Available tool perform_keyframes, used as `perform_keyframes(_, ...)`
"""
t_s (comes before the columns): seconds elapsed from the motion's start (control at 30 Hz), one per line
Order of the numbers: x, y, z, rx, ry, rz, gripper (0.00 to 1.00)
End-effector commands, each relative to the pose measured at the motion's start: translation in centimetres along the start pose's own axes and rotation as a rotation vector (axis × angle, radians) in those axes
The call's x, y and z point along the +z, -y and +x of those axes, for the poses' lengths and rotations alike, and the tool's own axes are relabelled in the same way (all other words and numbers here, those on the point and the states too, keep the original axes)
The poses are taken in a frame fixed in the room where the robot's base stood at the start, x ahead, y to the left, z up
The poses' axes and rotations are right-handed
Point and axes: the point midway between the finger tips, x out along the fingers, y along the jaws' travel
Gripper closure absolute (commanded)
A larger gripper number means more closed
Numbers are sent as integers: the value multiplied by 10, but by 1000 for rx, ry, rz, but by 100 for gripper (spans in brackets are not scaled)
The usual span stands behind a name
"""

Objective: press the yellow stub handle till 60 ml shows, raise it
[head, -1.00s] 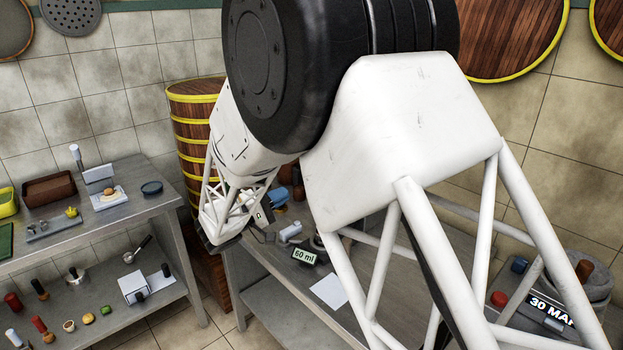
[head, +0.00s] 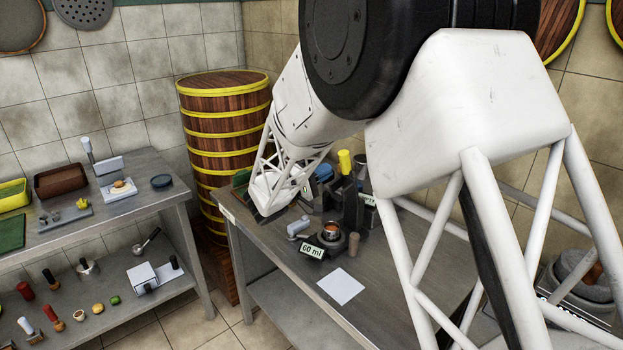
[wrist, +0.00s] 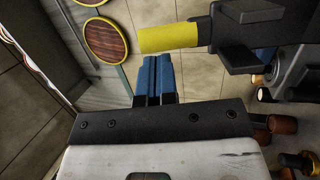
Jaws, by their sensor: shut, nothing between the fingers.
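The yellow stub handle (head: 345,162) stands up from a dark device (head: 350,205) on the middle bench. In the wrist view the handle (wrist: 167,38) lies across the picture, just beyond my gripper's blue fingertips (wrist: 155,58). The fingers are shut with nothing between them. I cannot tell whether they touch the handle. In the head view my wrist is left of the device and the fingertips are not clearly seen. A small display (head: 312,251) reading "60 ml" stands at the bench front. A second display (head: 370,200) is mostly hidden behind my arm, unreadable.
A small cup (head: 330,232) with a copper-coloured rim sits behind the "60 ml" display. A white sheet (head: 341,286) lies on the bench, with bare metal around it. A tall wooden steamer stack (head: 225,130) stands behind left. A shelf bench (head: 60,235) at left holds several small items.

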Motion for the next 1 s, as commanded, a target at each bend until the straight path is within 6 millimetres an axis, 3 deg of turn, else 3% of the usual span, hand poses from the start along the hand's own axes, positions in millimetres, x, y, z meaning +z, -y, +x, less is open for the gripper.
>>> perform_keyframes(0.3,0,0,27,0,0,1,100)
perform_keyframes(1.0,-1,-2,35,-30,-1,-5,100)
